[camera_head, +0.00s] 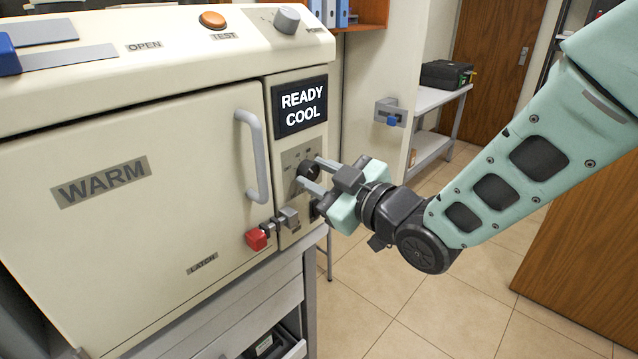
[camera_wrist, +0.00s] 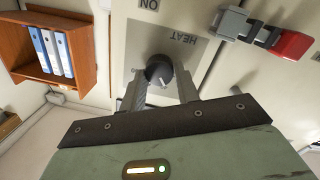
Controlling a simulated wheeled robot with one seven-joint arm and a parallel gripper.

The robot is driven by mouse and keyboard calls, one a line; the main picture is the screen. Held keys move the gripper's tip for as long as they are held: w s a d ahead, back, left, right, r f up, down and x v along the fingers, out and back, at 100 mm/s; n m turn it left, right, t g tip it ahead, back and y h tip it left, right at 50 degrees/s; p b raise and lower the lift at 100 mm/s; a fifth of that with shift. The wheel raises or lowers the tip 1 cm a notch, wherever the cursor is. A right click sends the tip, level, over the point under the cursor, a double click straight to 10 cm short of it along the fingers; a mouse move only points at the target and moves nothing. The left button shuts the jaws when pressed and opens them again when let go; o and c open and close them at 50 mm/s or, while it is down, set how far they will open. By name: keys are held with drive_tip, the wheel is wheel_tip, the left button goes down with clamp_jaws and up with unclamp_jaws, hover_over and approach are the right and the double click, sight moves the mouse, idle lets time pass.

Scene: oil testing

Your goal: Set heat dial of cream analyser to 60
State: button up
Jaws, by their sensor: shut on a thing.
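The cream analyser (camera_head: 160,110) stands at the left in the head view, its door marked WARM closed. Its screen (camera_head: 300,103) reads READY COOL. The black heat dial (camera_head: 308,170) is on the panel below the screen. It also shows in the wrist view (camera_wrist: 159,68), with a pale pointer mark, beside the upside-down word HEAT. My gripper (camera_head: 318,174) reaches the dial from the right, and its two grey fingers (camera_wrist: 161,92) are shut on the dial from both sides. The fingers hide part of the dial's scale, and its numbers are too small to read.
A red-tipped latch handle (camera_head: 258,238) sticks out below and left of the dial. A grey door handle (camera_head: 252,155) is above it. A POWER knob (camera_head: 287,20) and an orange TEST button (camera_head: 212,19) are on top. Open floor (camera_head: 400,325) lies to the right.

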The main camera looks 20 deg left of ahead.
drive_tip(key=m+b, duration=0.1)
drive_tip(key=m, duration=0.5)
drive_tip(key=shift+w+d+g, duration=0.1)
drive_tip(key=shift+w+g, duration=0.05)
drive_tip(key=shift+g, duration=0.25)
drive_tip(key=m, duration=0.4)
drive_tip(key=shift+m+g+p, duration=0.3)
drive_tip(key=shift+p, duration=0.1)
drive_tip(key=o, duration=1)
drive_tip(key=shift+c, duration=0.2)
drive_tip(key=b+v, duration=0.1)
drive_tip(key=v, duration=1.6)
drive_tip(key=shift+d, duration=0.2)
drive_tip(key=shift+f, duration=0.1)
